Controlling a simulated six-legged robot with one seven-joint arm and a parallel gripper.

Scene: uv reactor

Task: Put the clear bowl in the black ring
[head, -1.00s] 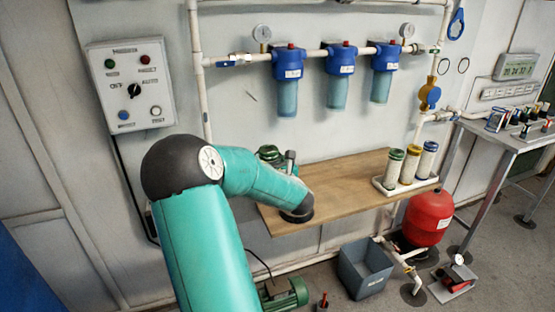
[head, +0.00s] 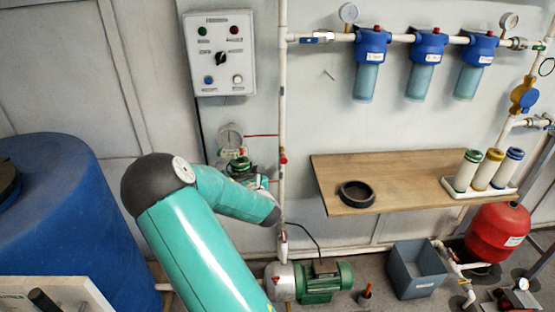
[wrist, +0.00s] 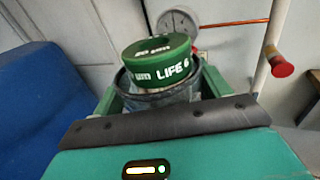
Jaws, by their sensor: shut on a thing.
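The clear bowl (wrist: 165,93) is a greyish see-through cup with a dark rim, and a green-capped cartridge (wrist: 157,58) marked "LIFE" stands in it. My gripper (wrist: 160,88) is shut on the bowl, with a green finger on each side. In the head view my gripper (head: 254,178) is mostly hidden behind my arm, left of the shelf, and the green cap shows just beyond it. The black ring (head: 357,194) lies flat and empty on the left part of the wooden shelf (head: 420,178), apart from my gripper and to its right.
A white vertical pipe (head: 282,100) with a red valve stands between my gripper and the shelf. Blue filter housings (head: 372,65) hang above the shelf. Three cartridges stand in a white rack (head: 482,190) at its right end. A blue tank (head: 70,220) is at left, a pump (head: 325,280) below.

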